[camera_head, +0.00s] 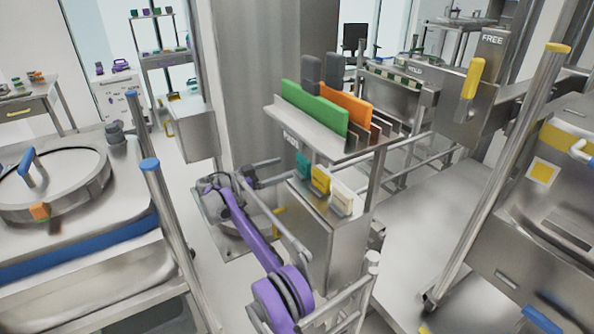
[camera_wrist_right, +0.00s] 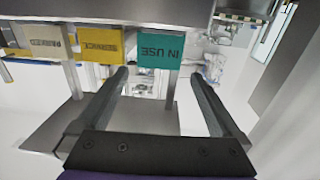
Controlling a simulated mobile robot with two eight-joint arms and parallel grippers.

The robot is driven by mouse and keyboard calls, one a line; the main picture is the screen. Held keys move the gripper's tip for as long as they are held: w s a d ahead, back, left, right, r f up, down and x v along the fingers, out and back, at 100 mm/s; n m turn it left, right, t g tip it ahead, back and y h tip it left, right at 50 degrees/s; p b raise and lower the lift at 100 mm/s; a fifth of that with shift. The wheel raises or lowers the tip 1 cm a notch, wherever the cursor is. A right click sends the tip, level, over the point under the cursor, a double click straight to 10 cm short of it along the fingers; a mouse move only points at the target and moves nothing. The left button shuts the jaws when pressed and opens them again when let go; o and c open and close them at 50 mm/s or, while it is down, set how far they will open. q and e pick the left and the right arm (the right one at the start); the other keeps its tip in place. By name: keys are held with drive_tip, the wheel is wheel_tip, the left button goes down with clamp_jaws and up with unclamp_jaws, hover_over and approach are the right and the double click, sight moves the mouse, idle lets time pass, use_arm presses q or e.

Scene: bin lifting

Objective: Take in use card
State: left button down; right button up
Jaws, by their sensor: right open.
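The teal card reading IN USE (camera_wrist_right: 160,50) hangs on the front of a steel rack in the right wrist view, where its lettering is upside down. It also shows in the head view (camera_head: 303,166), first in a row of cards. My right gripper (camera_head: 281,169) is open and empty, just left of the teal card. In the right wrist view the two dark fingers (camera_wrist_right: 160,78) are spread, with the teal card ahead between their tips. I cannot tell how far apart they and the card are. My left gripper is not in view.
A yellow SERVICE card (camera_wrist_right: 101,46) and a pale card (camera_wrist_right: 45,41) hang next to the teal one. Above the cards, the rack holds a green board (camera_head: 314,108) and an orange board (camera_head: 347,107). A steel post (camera_head: 172,220) stands left of my purple arm.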

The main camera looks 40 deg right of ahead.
sight(301, 163)
drive_tip(key=d, duration=0.3)
drive_tip(key=s+d, duration=0.1)
drive_tip(key=d, duration=0.5)
drive_tip(key=shift+s, duration=0.3)
drive_tip(key=shift+a, duration=0.1)
drive_tip(key=c, duration=1)
